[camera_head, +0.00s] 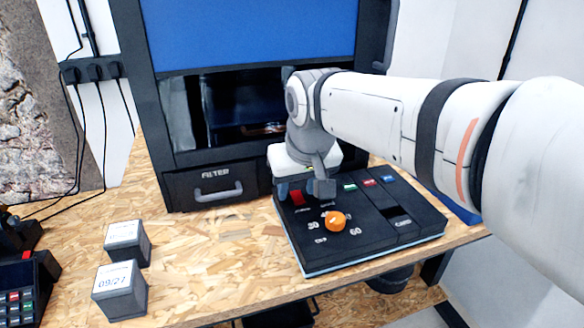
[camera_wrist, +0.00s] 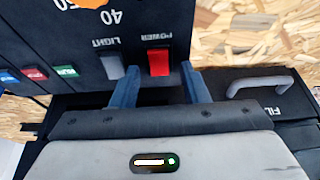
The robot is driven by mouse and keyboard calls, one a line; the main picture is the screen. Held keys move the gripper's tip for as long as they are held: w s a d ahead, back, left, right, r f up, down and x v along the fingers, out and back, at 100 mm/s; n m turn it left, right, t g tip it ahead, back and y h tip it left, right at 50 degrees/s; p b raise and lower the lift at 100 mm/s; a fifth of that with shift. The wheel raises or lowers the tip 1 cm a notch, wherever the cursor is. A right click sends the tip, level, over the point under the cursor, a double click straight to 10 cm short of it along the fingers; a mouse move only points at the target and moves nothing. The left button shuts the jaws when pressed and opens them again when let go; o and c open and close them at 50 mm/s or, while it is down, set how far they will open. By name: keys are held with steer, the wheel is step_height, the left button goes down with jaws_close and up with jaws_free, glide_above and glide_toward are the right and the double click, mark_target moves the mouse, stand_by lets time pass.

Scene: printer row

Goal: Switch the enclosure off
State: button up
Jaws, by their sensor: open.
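The enclosure (camera_head: 160,100) is a dark cabinet with a blue upper panel and a dark glossy window. Its black control panel (camera_head: 415,225) lies on the bench in front. The red POWER switch (camera_wrist: 158,62) sits beside the grey LIGHT switch (camera_wrist: 112,67) in the wrist view. The red switch also shows in the head view (camera_head: 297,198). My gripper (camera_wrist: 160,76) is open and empty, its two blue-grey fingers appearing either side of the POWER switch. In the head view my gripper (camera_head: 300,190) is over the panel's back left corner. I cannot tell whether it touches the panel, or which way the switch is set.
An orange knob (camera_head: 335,221) with numbers around it stands at the panel's front. Green, red and blue buttons (camera_head: 369,183) line its back. The FILTER drawer (camera_head: 217,188) with its handle is close left of the gripper. Two labelled cubes (camera_head: 122,290) stand front left. Bench between is clear.

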steer(key=shift+r, duration=0.1)
steer(key=v, duration=0.7)
steer(key=shift+s+r+p, duration=0.15)
steer(key=shift+r+p, duration=0.15)
steer(key=shift+p, duration=0.05)
steer(key=shift+s, duration=0.1)
